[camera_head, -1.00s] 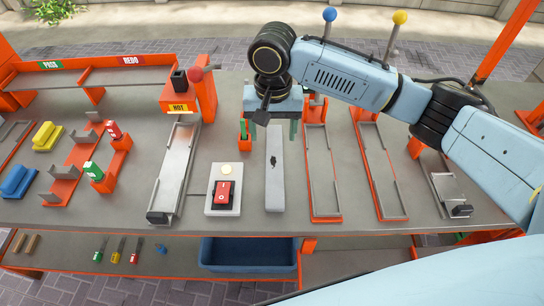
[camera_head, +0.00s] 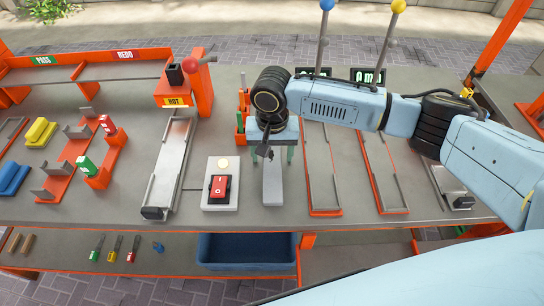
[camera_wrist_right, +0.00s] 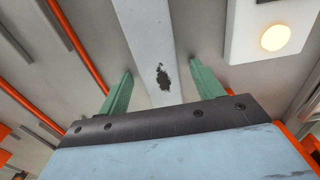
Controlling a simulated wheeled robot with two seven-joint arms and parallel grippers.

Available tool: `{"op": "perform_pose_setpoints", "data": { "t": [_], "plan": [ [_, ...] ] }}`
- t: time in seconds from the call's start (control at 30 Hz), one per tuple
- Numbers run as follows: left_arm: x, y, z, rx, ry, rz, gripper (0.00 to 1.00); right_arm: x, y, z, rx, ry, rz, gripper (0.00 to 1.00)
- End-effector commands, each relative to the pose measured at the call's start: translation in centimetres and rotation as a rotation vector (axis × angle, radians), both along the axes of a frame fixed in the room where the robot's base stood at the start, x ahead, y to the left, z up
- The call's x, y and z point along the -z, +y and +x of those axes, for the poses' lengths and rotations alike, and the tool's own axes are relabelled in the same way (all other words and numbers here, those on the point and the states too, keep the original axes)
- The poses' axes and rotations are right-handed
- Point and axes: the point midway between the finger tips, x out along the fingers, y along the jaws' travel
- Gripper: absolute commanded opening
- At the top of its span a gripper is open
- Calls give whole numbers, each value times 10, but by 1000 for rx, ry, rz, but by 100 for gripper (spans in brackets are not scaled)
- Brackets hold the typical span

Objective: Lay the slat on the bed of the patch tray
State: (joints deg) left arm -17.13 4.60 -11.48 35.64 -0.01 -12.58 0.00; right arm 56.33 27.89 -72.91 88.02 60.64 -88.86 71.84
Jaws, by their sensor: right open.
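The slat (camera_head: 273,188) is a grey bar lying lengthwise on the bench, its far part hidden under my right arm. My right gripper (camera_head: 272,157) is over it, open, with a green finger on each side. In the right wrist view the slat (camera_wrist_right: 150,35) runs between the open fingers of the gripper (camera_wrist_right: 162,88), and a dark ragged patch shows on its face. Gaps show beside it; contact cannot be told. Long trays stand on both sides: a metal one (camera_head: 160,190) at left and two orange-edged ones (camera_head: 322,208) at right. I cannot tell which is the patch tray. My left gripper is out of view.
A white box with a red switch (camera_head: 220,187) and a pale round lamp stands just left of the slat. An orange post labelled HOT (camera_head: 203,95) rises behind the metal tray. A blue bin (camera_head: 248,250) sits on the lower shelf.

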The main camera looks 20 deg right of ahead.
Motion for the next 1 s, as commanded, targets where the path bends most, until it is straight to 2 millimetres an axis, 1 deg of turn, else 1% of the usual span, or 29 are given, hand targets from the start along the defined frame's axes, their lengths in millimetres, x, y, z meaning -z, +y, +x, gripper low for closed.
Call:
{"op": "perform_pose_setpoints", "data": {
  "t": [0.07,0.47,0.67,0.77,0.87,1.0],
  "plan": [
    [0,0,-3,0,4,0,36,0,0,0,0,0,0,65],
    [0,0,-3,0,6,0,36,0,0,0,0,0,0,13],
    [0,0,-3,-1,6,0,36,-1,0,0,0,-1,1,12],
    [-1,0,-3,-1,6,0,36,-7,0,1,1,-2,1,12],
    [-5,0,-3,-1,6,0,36,-21,1,1,0,-3,2,12],
    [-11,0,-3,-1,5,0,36,-51,0,1,0,-4,3,12]
  ]
}}
